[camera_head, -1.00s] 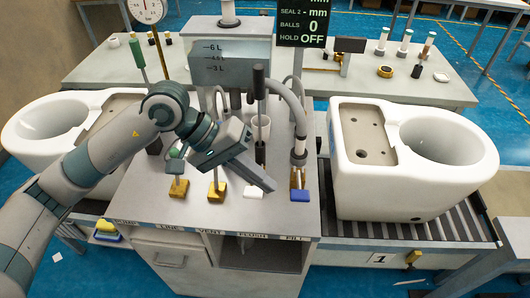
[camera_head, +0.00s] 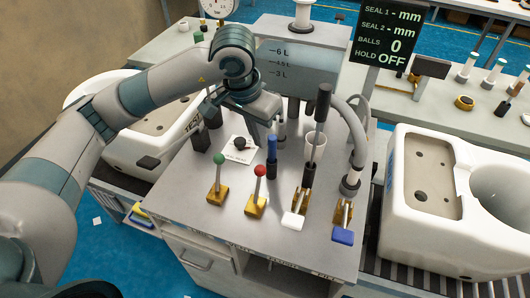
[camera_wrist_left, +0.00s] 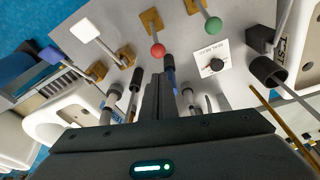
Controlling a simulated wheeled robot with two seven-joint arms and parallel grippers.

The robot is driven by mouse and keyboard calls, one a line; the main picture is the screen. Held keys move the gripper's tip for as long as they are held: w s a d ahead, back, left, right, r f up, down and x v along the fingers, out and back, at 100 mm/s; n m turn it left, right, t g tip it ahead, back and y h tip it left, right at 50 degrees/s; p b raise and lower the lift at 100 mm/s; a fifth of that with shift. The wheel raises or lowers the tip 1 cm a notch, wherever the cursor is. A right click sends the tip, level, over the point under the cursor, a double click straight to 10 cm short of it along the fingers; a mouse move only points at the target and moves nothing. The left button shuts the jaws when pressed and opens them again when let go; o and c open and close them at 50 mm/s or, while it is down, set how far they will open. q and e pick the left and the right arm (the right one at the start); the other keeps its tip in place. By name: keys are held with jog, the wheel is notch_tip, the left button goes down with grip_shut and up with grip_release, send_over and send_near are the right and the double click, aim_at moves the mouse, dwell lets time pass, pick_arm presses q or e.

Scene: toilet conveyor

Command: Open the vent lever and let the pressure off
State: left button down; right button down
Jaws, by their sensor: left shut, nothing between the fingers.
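A lever with a red ball knob (camera_head: 260,171) stands upright on a yellow base on the grey bench. To its left is a similar lever with a green ball (camera_head: 219,159). To its right are levers with a white pad (camera_head: 292,221) and a blue pad (camera_head: 343,236). The red knob also shows in the left wrist view (camera_wrist_left: 158,50). The bench-front label under each lever is too small to read now. My left gripper (camera_head: 256,137) is shut and empty, behind the red-knobbed lever and apart from it. My right gripper is not in view.
A dial on a white plate (camera_head: 238,152), a blue-topped rod (camera_head: 272,147) and a tall black-handled lever (camera_head: 322,105) stand near my gripper. A clear tank (camera_head: 310,65) is behind. A white toilet (camera_head: 430,205) is at right. The display (camera_head: 392,40) reads HOLD OFF.

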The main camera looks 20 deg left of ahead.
aim_at(258, 185)
pick_arm(q)
jog(key=shift+p+x, duration=0.65)
jog(key=shift+x, duration=0.4)
jog(key=p+x, duration=0.3)
jog(key=x, duration=0.5)
